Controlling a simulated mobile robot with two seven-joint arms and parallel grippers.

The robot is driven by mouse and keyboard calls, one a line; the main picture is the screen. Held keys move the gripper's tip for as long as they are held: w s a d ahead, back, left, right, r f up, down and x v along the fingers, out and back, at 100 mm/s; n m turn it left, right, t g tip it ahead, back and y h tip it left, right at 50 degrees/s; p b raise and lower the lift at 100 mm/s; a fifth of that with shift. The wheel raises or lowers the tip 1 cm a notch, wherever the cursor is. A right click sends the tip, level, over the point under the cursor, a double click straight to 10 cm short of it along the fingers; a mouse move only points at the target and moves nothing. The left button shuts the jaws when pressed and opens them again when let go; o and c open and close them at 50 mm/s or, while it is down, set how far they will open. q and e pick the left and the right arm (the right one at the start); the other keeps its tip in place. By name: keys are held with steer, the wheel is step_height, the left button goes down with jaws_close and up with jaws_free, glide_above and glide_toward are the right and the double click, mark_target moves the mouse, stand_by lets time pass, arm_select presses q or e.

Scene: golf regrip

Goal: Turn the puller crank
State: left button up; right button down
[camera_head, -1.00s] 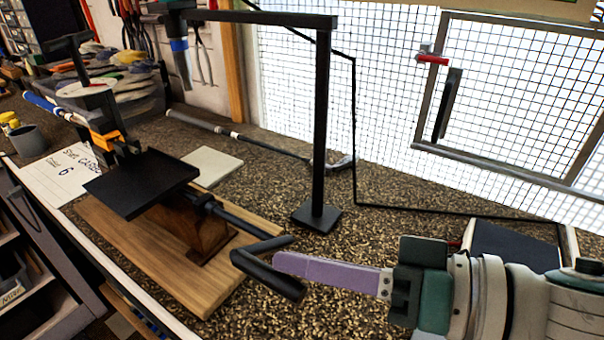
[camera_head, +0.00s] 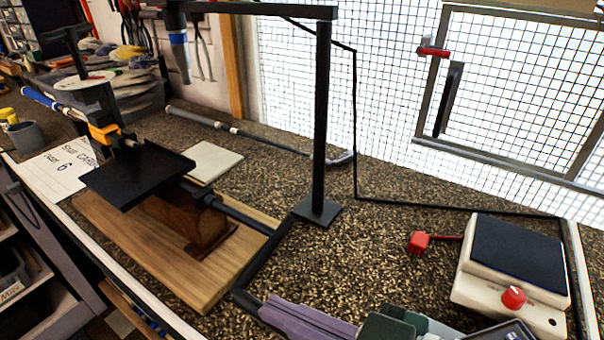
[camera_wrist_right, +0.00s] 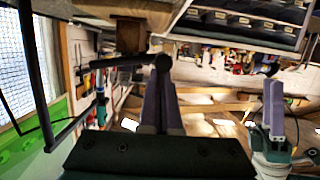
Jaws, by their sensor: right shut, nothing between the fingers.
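The puller (camera_head: 185,215) stands on a wooden board, with a black shaft running out to the right. Its black crank (camera_head: 262,262) slants down and toward me from the shaft end, and the handle is low near the bottom edge. My right gripper (camera_head: 290,318) is shut and empty, its purple fingers beside the crank handle. In the right wrist view the round end of the crank handle (camera_wrist_right: 162,63) lies at the tips of these fingers; contact is unclear. My left gripper (camera_wrist_right: 275,92) shows only in that view, at the right, away from the crank; its opening is unclear.
A black post (camera_head: 321,120) with a square foot stands just behind the crank. A white device with a dark top (camera_head: 515,250) and red knob is at right, with a red block (camera_head: 418,243) beside it. A golf club (camera_head: 255,138) lies at the back.

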steer(key=shift+f, duration=0.3)
stand_by(0.5)
